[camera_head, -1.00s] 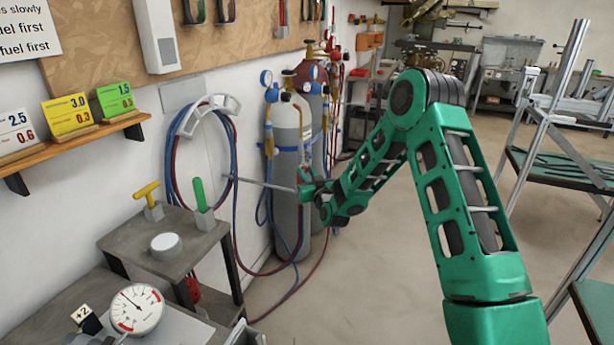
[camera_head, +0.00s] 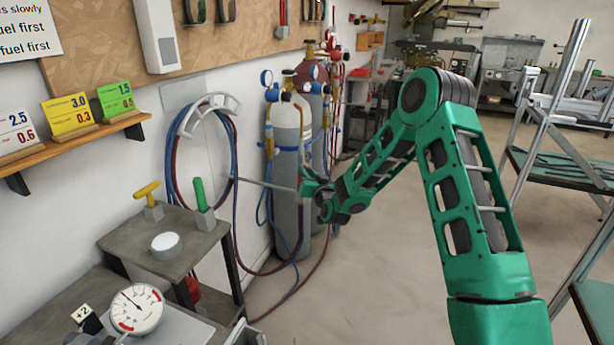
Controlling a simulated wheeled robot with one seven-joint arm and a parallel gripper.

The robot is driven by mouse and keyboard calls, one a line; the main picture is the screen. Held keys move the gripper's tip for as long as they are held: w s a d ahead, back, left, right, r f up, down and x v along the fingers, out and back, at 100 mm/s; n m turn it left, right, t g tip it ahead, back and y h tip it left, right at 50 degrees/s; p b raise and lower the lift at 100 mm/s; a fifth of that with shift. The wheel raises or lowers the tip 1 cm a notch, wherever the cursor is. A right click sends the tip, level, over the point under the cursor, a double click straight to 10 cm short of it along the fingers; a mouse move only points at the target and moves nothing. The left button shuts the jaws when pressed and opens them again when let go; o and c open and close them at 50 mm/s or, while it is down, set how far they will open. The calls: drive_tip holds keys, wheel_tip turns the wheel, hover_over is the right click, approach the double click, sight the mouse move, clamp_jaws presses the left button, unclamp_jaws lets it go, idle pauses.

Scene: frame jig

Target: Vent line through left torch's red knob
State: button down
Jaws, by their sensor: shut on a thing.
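My gripper (camera_head: 306,188) is in front of the grey gas cylinder (camera_head: 288,170), at the right end of a thin grey rod (camera_head: 262,183) that sticks out from the wall. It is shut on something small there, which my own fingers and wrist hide. I cannot make out the left torch or its red knob at this size. Blue and red hoses (camera_head: 172,165) hang coiled on a pale wall hanger beside the rod and run down to the floor. Regulators with blue gauges (camera_head: 267,78) sit on top of the cylinders.
A grey stand (camera_head: 185,250) at lower left carries a yellow T-handle (camera_head: 148,196), a green-handled piece (camera_head: 200,196) and a round white-topped piece (camera_head: 165,243). A dial gauge (camera_head: 137,308) is in front. A metal rack (camera_head: 545,150) stands at right. The middle floor is clear.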

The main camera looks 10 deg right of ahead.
drive_tip(key=shift+d+m+g+y, duration=0.1)
drive_tip(key=shift+m+g+y, duration=0.1)
drive_tip(key=shift+m, duration=1.7)
drive_tip(key=shift+d+m+g+y, duration=0.1)
drive_tip(key=shift+m+g+y, duration=0.1)
drive_tip(key=shift+m, duration=1.7)
drive_tip(key=c, duration=1.6)
unclamp_jaws()
drive_tip(key=shift+o, duration=0.2)
drive_tip(key=s+d, duration=0.1)
drive_tip(key=s, duration=0.9)
drive_tip(key=shift+s+r, duration=0.25)
drive_tip(key=shift+r, duration=0.2)
